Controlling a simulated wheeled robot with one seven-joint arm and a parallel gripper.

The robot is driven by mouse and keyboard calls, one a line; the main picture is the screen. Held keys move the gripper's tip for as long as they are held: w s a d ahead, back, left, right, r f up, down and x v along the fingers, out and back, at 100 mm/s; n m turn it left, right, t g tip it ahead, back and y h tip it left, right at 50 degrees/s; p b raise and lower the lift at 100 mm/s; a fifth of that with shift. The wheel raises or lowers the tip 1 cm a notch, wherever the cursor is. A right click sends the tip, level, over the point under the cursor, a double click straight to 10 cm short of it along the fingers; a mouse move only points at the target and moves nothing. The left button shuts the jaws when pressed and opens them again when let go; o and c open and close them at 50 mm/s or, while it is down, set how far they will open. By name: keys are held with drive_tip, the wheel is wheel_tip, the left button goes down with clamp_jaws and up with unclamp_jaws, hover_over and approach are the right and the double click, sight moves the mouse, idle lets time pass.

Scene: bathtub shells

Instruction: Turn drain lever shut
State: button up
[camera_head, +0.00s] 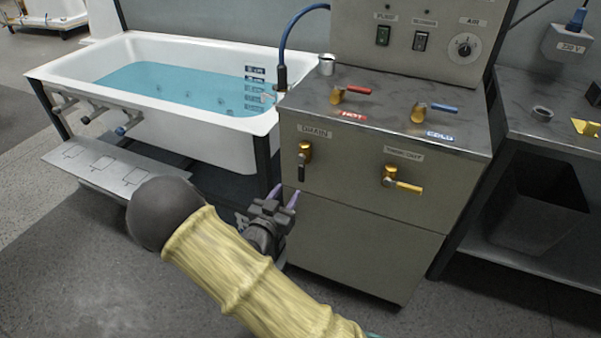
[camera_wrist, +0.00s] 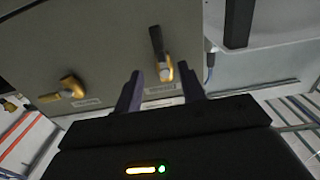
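The drain lever (camera_head: 302,168) is a brass valve with a dark handle hanging down, under the DRAIN label on the grey cabinet front. In the wrist view the drain lever (camera_wrist: 157,45) appears inverted, its black handle pointing up. My gripper (camera_head: 283,195) is below and left of the lever in the head view, apart from it. In the wrist view my gripper (camera_wrist: 159,71) is open, two purplish fingers spread with nothing held. The lever's brass body shows in the gap between the fingertips.
A second brass valve with a yellow handle (camera_head: 405,186) sits right of the drain lever. Red (camera_head: 355,89) and blue (camera_head: 440,107) handled valves stand on the cabinet top. The white bathtub (camera_head: 190,128) with blue water is at the left. Floor in front is clear.

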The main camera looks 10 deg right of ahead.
sight(300, 172)
drive_tip(key=b+x, duration=0.1)
drive_tip(key=x, duration=0.9)
drive_tip(key=shift+w+d, duration=0.2)
drive_tip(key=shift+w, duration=0.1)
clamp_jaws()
drive_tip(key=shift+a, duration=0.1)
